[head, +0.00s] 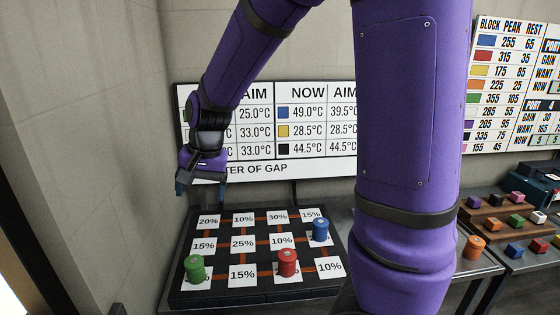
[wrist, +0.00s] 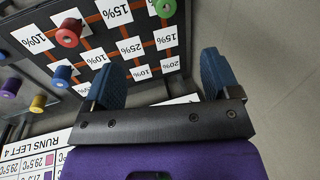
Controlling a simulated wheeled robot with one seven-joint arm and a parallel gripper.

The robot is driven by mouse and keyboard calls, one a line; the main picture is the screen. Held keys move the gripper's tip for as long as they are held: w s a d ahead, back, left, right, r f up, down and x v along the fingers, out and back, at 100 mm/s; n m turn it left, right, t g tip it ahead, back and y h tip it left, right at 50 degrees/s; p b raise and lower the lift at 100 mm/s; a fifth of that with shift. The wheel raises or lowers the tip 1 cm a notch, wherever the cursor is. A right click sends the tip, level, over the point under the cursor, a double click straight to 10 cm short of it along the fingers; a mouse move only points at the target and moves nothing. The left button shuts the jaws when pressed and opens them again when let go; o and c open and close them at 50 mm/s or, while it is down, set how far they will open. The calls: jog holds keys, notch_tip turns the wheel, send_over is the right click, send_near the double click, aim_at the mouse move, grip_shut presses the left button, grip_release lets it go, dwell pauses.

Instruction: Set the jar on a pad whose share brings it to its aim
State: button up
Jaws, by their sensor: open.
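My gripper (head: 200,188) is open and empty, raised above the back left of the dark pad board (head: 225,291). Its two blue fingers stand apart in the wrist view (wrist: 163,82). White pads on the board read 10% to 30%. A green jar (head: 194,267) stands on the front left pad, a red jar (head: 287,263) on a front row pad, and a blue jar (head: 320,230) at the right. The jars hide their pads' shares, fully or partly. The wall chart (head: 318,168) lists blue now 49.0, aim 39.5; yellow and black match their aims. My gripper and arm hide its left part.
In the wrist view, a purple jar (wrist: 11,87) and a yellow jar (wrist: 38,103) stand beyond the board, with a sign reading RUNS LEFT 4 (wrist: 30,152). My arm hides the table's middle in the head view. Coloured blocks (head: 515,220) stand at the right, beneath another chart (head: 510,80).

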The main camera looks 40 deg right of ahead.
jog(key=s+d+r+n+t, duration=0.1)
jog(key=s+r+n, duration=0.1)
jog(key=s+r, duration=0.2)
jog(key=s+d+r+n+t+h, duration=0.1)
jog(key=s+r, duration=0.3)
jog(key=s, duration=0.6)
jog(key=s+d+r+n+t, duration=0.1)
jog(key=s+d+r+n, duration=0.1)
jog(key=s+r+n, duration=0.2)
jog(key=shift+s+d+r+t+h, duration=0.3)
jog(key=shift+s+h, duration=0.1)
jog(key=shift+s, duration=1.2)
